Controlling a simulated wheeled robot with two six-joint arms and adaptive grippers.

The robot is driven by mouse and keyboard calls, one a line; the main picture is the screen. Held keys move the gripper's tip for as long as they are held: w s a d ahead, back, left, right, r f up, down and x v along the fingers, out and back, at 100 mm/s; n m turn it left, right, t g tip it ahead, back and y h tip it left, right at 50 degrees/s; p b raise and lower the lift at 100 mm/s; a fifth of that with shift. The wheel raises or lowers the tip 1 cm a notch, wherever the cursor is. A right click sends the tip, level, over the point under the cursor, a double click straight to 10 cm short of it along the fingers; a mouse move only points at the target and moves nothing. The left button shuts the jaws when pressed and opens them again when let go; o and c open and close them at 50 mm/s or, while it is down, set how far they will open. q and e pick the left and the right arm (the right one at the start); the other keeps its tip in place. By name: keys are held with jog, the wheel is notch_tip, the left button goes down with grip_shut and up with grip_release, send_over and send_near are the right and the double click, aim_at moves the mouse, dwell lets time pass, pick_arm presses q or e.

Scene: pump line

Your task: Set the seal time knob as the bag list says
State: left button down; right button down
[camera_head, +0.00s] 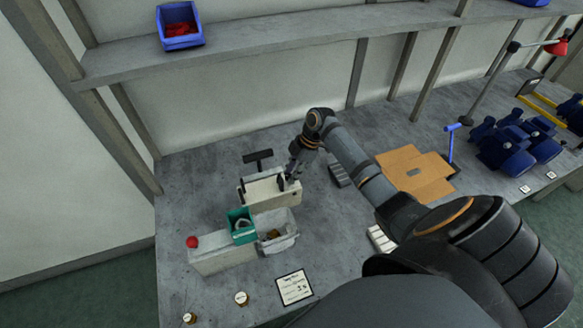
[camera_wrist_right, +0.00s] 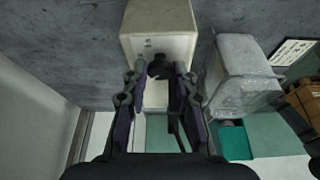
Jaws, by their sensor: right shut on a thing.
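The sealer (camera_head: 272,192) is a pale box in the middle of the table, with black upright parts on top. Its pale end face also shows in the right wrist view (camera_wrist_right: 160,22), with small marks on it. A dark round knob (camera_wrist_right: 158,67) sits on that face, between my right fingertips. My right gripper (camera_head: 293,174) is at the sealer's right end; in the right wrist view (camera_wrist_right: 160,76) it is shut on the knob. The knob's pointer cannot be made out. The bag list (camera_head: 294,287) is a white card at the front; its small print is mostly unreadable. My left gripper is out of view.
A teal bin (camera_head: 241,226) and a clear bin (camera_head: 277,241) stand just in front of the sealer. A pale box with a red button (camera_head: 192,242) is left of them. An open carton (camera_head: 412,164) and blue pumps (camera_head: 505,150) are to the right.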

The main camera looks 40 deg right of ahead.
jog(key=m+p, duration=0.2)
jog(key=m+t+p, duration=0.1)
jog(key=m+p, duration=0.1)
jog(key=m+t+h+p, duration=0.1)
jog(key=m+p, duration=0.1)
jog(key=p, duration=0.1)
jog(key=shift+s+a+r, duration=0.2)
jog(key=shift+r, duration=0.2)
jog(key=shift+f+m+t+h+p, duration=0.1)
jog(key=shift+m+t+h+p, duration=0.3)
jog(key=shift+m+p, duration=0.55)
jog(key=m+h, duration=0.1)
jog(key=m, duration=0.2)
jog(key=shift+a+f, duration=0.15)
jog(key=m+h, duration=0.1)
jog(key=m, duration=0.2)
jog(key=m+h, duration=0.1)
jog(key=m, duration=0.2)
jog(key=shift+a+t, duration=0.2)
jog(key=shift+t, duration=0.1)
jog(key=c, duration=1.1)
grip_release()
jog(key=shift+s+f, duration=0.1)
jog(key=shift+o, duration=0.2)
